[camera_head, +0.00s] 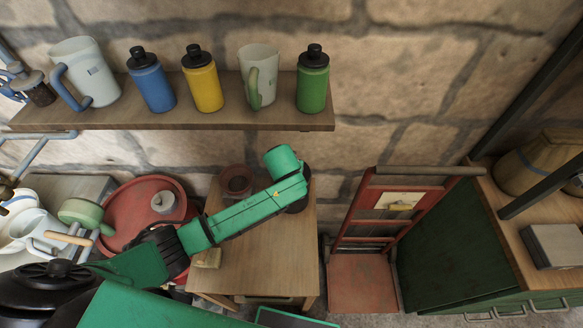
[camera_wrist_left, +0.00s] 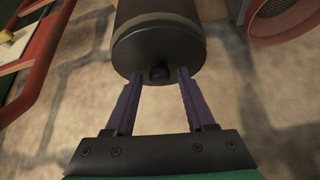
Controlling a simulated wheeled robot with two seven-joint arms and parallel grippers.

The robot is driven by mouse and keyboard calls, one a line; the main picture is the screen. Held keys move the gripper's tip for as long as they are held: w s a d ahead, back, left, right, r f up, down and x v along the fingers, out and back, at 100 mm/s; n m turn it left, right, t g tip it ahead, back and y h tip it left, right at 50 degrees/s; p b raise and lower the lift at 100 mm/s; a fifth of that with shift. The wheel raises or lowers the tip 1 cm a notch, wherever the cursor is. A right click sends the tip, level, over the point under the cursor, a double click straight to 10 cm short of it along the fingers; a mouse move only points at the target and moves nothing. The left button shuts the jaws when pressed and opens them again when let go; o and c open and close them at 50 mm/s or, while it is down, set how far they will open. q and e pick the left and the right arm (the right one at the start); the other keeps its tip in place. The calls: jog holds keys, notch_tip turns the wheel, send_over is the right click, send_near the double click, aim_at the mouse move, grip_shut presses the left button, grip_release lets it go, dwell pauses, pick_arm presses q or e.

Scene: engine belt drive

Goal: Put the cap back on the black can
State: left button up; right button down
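A black can (camera_wrist_left: 158,45), a dark cylinder with a lighter band, fills the top middle of the left wrist view. Its near end carries a small black knob (camera_wrist_left: 160,74). I cannot tell whether this end is a separate cap or how it sits on the can. My left gripper (camera_wrist_left: 159,78) has its two purple fingers apart, one on each side of the knob, with visible gaps. In the head view my green left arm covers the gripper and most of a dark round shape (camera_head: 299,204) on the small wooden table. My right gripper is not in view.
A red pot (camera_head: 236,181) stands on the small wooden table (camera_head: 255,255), left of the dark shape. A shelf (camera_head: 215,117) with mugs and bottles runs above. A red hand truck (camera_head: 362,280) stands to the right. The table's front part is mostly clear.

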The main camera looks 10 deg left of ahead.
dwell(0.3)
pick_arm(q)
jog(key=b+v, duration=0.1)
jog(key=v, duration=1.3)
jog(key=shift+r+b, duration=0.3)
jog(key=shift+s, duration=0.15)
